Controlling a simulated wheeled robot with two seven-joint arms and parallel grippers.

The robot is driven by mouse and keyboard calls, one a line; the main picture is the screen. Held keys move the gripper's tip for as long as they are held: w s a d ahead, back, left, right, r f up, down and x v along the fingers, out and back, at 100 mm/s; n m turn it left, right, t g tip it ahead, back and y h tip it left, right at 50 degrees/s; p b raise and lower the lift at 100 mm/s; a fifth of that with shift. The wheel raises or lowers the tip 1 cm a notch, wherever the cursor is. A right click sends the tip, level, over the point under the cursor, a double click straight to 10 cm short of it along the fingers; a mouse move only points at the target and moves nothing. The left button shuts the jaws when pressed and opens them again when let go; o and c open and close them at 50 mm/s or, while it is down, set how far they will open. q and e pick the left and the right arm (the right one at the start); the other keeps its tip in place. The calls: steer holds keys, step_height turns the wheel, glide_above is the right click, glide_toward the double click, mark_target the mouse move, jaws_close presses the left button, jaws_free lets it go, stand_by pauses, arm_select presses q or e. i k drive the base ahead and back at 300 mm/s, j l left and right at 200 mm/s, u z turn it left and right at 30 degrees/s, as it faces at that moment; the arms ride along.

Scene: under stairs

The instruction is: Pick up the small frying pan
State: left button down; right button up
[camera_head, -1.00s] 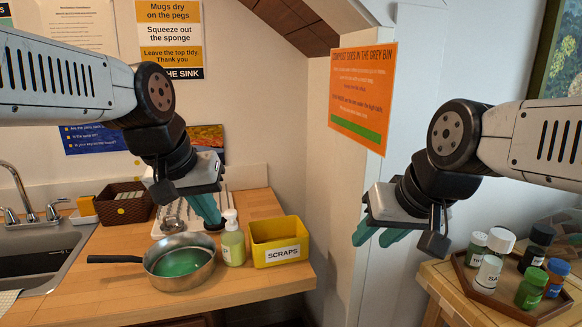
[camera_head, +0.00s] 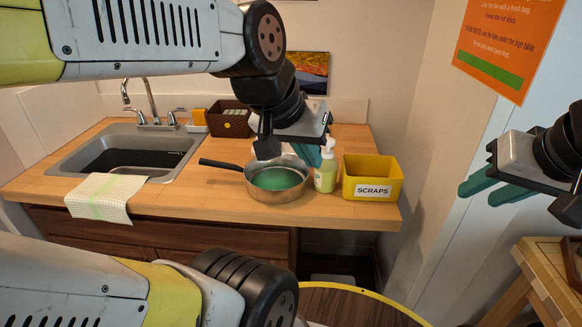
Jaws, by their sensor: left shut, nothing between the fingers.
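The small frying pan (camera_head: 277,192) has a metal outside, a green inside and a dark handle (camera_head: 220,164) pointing left. It sits on the wooden counter in the head view. My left gripper (camera_head: 328,150) is shut and empty, above and behind the pan's right side. Its wrist hides part of the far rim, and I cannot tell whether its fingers touch anything. My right gripper (camera_head: 494,188) is at the right, away from the pan, with its teal fingers apart and nothing between them.
A soap bottle (camera_head: 325,168) stands close to the pan's right side, next to a yellow SCRAPS bin (camera_head: 371,180). A sink (camera_head: 120,150) with a draped cloth (camera_head: 105,197) is at left. A brown basket (camera_head: 229,119) stands behind.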

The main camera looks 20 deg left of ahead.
mark_target(283, 179)
steer(key=j+u, duration=0.35)
steer(key=i+j+u, duration=0.15)
steer(key=j+u, duration=0.2)
steer(key=i+j+u, duration=0.15)
steer(key=j+u, duration=0.2)
